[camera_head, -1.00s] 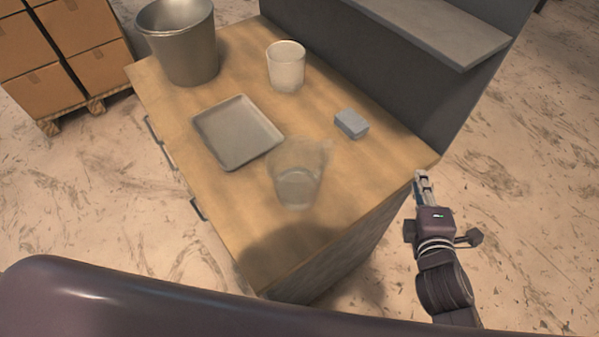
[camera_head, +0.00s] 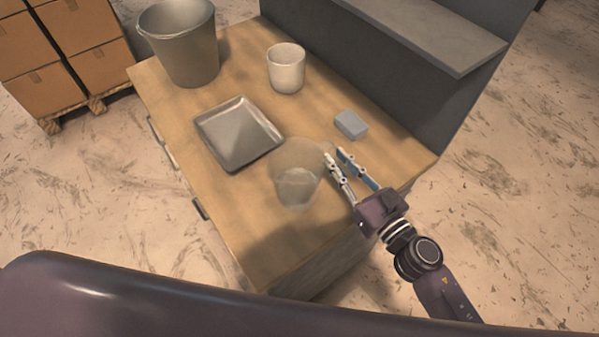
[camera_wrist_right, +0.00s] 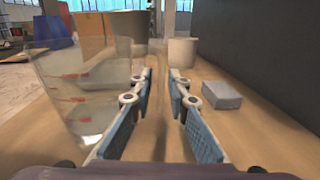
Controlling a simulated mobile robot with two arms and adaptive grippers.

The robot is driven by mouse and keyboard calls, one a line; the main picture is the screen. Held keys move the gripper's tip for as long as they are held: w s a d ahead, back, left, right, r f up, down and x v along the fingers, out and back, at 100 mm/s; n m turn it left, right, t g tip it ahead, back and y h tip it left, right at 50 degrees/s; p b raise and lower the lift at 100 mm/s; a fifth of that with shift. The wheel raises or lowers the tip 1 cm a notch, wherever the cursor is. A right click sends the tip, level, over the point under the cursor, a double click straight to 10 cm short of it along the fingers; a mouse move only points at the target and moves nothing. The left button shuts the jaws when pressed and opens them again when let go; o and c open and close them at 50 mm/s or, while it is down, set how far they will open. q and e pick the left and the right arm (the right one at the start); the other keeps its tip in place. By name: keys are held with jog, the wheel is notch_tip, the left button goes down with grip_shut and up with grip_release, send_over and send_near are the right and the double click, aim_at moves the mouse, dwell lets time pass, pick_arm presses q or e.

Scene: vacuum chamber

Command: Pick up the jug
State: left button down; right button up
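The jug is a clear, see-through vessel (camera_head: 297,186) standing upright near the front of the wooden table. It also shows large at the left of the right wrist view (camera_wrist_right: 80,95). My left gripper does not show.
On the wooden table (camera_head: 240,195) are a metal tray (camera_head: 207,137), a white cup (camera_head: 286,70), a grey block (camera_head: 351,124) and a metal bucket (camera_head: 185,45). A dark panel with a shelf (camera_head: 440,40) bounds the right side. Boxes (camera_head: 85,50) stand on a pallet at left.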

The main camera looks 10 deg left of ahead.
aim_at(333, 154)
jog(key=x, duration=0.2)
jog(key=shift+w+a+r+p, duration=0.1)
jog(key=shift+w+r+p, duration=0.05)
jog(key=shift+w+p, duration=0.2)
jog(key=shift+w+a, duration=0.35)
grip_shut()
